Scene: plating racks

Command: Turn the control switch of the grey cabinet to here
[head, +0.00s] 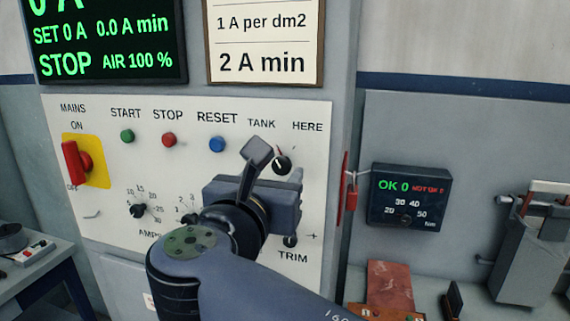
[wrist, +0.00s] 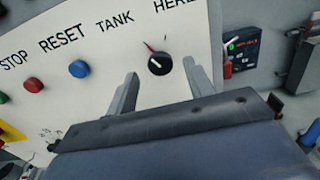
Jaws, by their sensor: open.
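The control switch is a small black round knob (head: 282,163) on the white panel of the grey cabinet (head: 342,60), below the labels TANK and HERE. In the wrist view the knob (wrist: 159,65) shows a light pointer line toward the upper left, on the TANK side, in line with a red mark. A thin tick lies toward HERE. My gripper (head: 278,164) is open in front of the panel. In the wrist view its two fingers (wrist: 162,80) stand either side of the knob, which appears slightly beyond their tips. I see no contact. My gripper hides part of the lower panel.
Left of the knob are the blue RESET button (head: 217,144), red STOP button (head: 169,140), green START button (head: 127,136) and red mains switch (head: 78,162). A TRIM knob (head: 290,241) sits below. A red padlock (head: 351,196) and a dark display box (head: 409,196) are right.

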